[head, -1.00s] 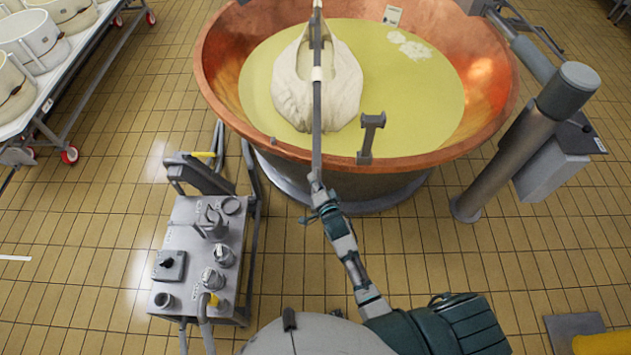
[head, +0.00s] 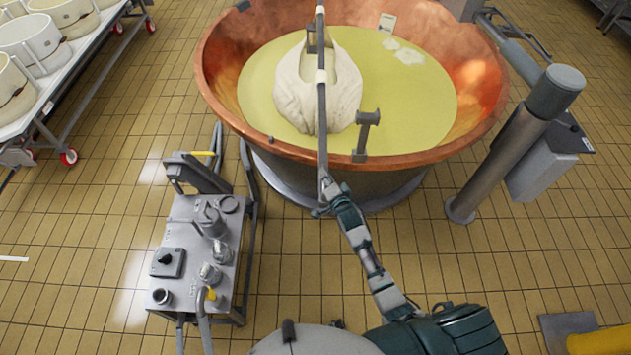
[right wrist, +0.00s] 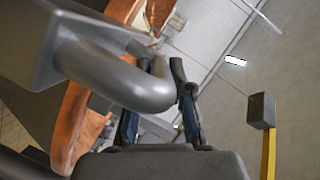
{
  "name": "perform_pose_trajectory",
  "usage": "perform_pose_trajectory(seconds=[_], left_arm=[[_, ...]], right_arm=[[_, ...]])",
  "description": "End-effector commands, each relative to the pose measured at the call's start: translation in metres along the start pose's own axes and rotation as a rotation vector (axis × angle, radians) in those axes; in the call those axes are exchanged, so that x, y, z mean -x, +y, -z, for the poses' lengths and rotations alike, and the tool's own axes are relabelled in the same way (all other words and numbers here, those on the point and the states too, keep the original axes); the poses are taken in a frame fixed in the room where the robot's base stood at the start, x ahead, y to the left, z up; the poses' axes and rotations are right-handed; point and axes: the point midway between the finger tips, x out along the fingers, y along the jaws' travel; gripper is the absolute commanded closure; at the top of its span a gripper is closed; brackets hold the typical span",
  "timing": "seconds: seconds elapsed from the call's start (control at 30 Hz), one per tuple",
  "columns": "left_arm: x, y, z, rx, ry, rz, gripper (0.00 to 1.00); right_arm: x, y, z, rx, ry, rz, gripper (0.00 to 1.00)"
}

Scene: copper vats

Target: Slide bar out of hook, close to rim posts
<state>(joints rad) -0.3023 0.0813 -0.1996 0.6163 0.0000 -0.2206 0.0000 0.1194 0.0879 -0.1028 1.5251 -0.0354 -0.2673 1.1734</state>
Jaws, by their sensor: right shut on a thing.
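The long grey bar (head: 322,115) runs over the copper vat (head: 225,95) from the top of the head view to the near side, past the rim. A pale cloth bundle (head: 290,95) is around the bar by white bands and sits in the yellow liquid. A small grey bracket, perhaps the hook (head: 312,40), shows just left of the bar; contact is unclear. A T-topped rim post (head: 366,135) stands on the near rim, right of the bar and apart from it. My right gripper (head: 324,203) is shut on the bar's near end. In the right wrist view, its fingers (right wrist: 158,110) are by a bent grey tube (right wrist: 135,85).
A grey control cart (head: 200,255) stands left of my right arm. A thick grey column (head: 510,155) stands right of the vat. A rack with white tubs (head: 50,80) is at upper left.

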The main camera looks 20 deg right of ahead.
Motion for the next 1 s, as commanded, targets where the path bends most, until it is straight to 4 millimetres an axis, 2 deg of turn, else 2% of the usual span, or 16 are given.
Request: perform_pose_trajectory(seconds=[0.03,0.4,0.53,0.77,0.8,0.9,1.0], left_arm=[[0.005,0.000,0.003,0.000,0.004,0.000,0.60],[0.020,0.001,0.011,0.001,0.014,-0.001,0.60],[0.021,0.001,0.011,0.001,0.014,-0.001,0.60],[0.020,0.001,0.009,0.001,0.011,-0.001,0.60],[0.020,0.001,0.008,0.000,0.010,-0.001,0.60],[0.020,0.001,0.007,0.000,0.008,-0.001,0.60],[0.020,0.001,0.006,0.000,0.007,-0.001,0.60]], right_arm=[[0.004,0.018,0.018,0.012,0.012,-0.031,1.00],[0.022,0.050,0.058,0.014,0.009,-0.037,1.00],[0.025,0.054,0.063,0.013,0.009,-0.035,1.00],[0.024,0.052,0.060,0.013,0.009,-0.035,1.00],[0.024,0.052,0.059,0.014,0.009,-0.035,0.77],[0.024,0.050,0.058,0.015,0.009,-0.034,0.55],[0.024,0.047,0.057,0.015,0.009,-0.030,0.55]])
